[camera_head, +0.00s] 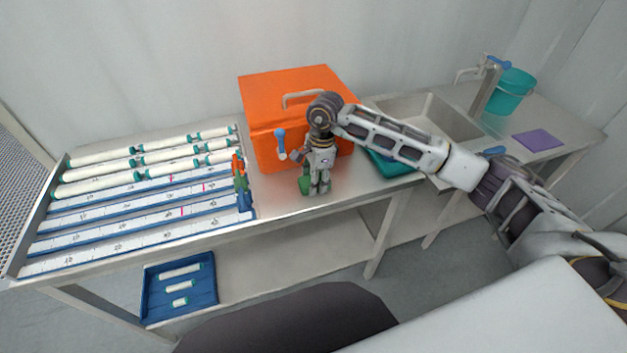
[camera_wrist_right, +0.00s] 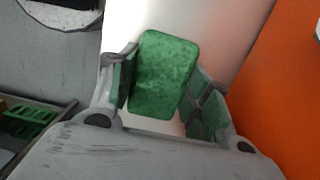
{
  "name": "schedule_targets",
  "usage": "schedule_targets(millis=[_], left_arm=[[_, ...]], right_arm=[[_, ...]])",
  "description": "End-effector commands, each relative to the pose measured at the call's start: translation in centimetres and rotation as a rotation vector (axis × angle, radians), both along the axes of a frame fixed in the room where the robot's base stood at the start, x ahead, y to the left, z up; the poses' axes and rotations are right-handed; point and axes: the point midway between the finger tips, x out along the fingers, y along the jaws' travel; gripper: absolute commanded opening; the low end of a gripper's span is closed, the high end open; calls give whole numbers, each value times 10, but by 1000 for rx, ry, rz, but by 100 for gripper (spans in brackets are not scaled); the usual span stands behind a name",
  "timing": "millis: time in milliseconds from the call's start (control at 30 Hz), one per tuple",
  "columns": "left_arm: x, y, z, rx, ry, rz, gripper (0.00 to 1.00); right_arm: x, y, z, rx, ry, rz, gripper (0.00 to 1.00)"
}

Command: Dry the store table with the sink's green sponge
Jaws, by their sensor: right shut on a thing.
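My right gripper (camera_head: 316,188) is shut on the green sponge (camera_wrist_right: 165,75), which shows between its fingers in the right wrist view. In the head view the sponge (camera_head: 305,181) shows as a small green patch beside the fingers. The gripper points down at the metal store table (camera_head: 225,224), in front of the orange box and near the front edge. I cannot tell whether the sponge touches the tabletop. No wet patch can be made out clearly. The sink (camera_head: 425,115) is farther right, partly hidden by my right arm. My left gripper is out of view.
An orange box (camera_head: 292,90) stands right behind the gripper. A rack (camera_head: 120,222) with white tubes fills the table's left side, with small coloured items at its right edge. A teal tray (camera_head: 392,168), teal bucket (camera_head: 510,92) and purple cloth (camera_head: 538,140) are to the right.

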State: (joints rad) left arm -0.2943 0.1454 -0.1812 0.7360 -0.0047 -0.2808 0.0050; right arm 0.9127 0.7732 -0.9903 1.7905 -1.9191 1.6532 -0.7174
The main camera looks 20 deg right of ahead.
Motion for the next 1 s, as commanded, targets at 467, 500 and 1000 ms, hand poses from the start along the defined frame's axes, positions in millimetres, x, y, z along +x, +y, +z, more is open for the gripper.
schedule_targets(millis=[467,500,1000], left_arm=[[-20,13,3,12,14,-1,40],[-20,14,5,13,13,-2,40],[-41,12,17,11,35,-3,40]], right_arm=[[3,-5,34,0,-2,-6,26],[4,-6,39,0,-4,-8,26],[6,-13,79,1,-2,-16,26]])
